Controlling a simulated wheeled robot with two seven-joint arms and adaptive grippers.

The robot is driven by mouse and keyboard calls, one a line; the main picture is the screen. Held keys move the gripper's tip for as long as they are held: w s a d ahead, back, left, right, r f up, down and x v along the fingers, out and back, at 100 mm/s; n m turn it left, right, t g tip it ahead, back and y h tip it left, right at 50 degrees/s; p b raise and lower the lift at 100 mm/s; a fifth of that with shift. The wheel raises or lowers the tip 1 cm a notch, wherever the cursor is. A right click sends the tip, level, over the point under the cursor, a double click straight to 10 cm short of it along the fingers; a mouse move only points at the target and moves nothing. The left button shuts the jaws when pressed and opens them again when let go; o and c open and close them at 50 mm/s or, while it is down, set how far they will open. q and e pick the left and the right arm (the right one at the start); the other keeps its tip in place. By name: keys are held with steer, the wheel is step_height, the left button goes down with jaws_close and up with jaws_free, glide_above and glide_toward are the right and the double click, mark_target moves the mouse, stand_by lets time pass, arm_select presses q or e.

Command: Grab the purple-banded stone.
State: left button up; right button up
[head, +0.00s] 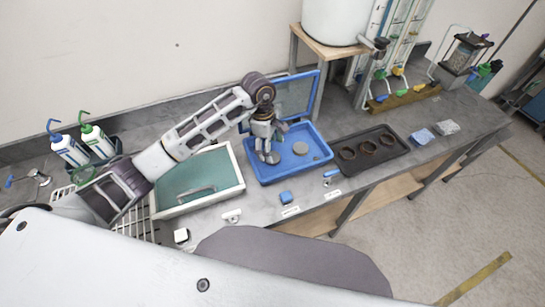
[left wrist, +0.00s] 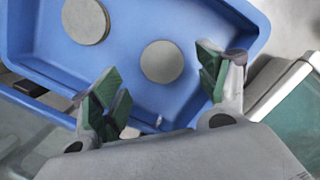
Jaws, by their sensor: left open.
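I cannot make out a purple-banded stone in either view. My left gripper (head: 266,143) points down over the left part of the blue tray (head: 310,173). In the left wrist view its two green-padded fingers (left wrist: 158,82) are spread apart with nothing held between them. Two flat grey discs, one at the middle (left wrist: 162,62) and one at the upper left (left wrist: 86,21), lie on the tray floor (left wrist: 125,52). A small pale shape shows low beside the left finger, mostly hidden. My right gripper is not in view.
A teal-floored white tray (head: 236,187) stands left of the blue tray. A black tray with several brown rings (head: 368,147) stands to the right. A blue lid (head: 296,92) stands upright behind. A blue block (head: 285,197) lies in front.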

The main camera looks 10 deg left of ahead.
arm_select(q)
steer(key=shift+s+f, duration=0.2)
steer(key=shift+f, duration=0.4)
steer(key=shift+d+f+p, duration=0.2)
steer(key=shift+f+p, duration=0.15)
steer(key=shift+f, duration=0.75)
steer(key=c, duration=1.1)
steer(key=shift+r, duration=0.15)
step_height(320, 180, up, 8)
steer(key=shift+f+b, duration=0.1)
steer(key=shift+b, duration=0.65)
steer(key=shift+r, duration=0.95)
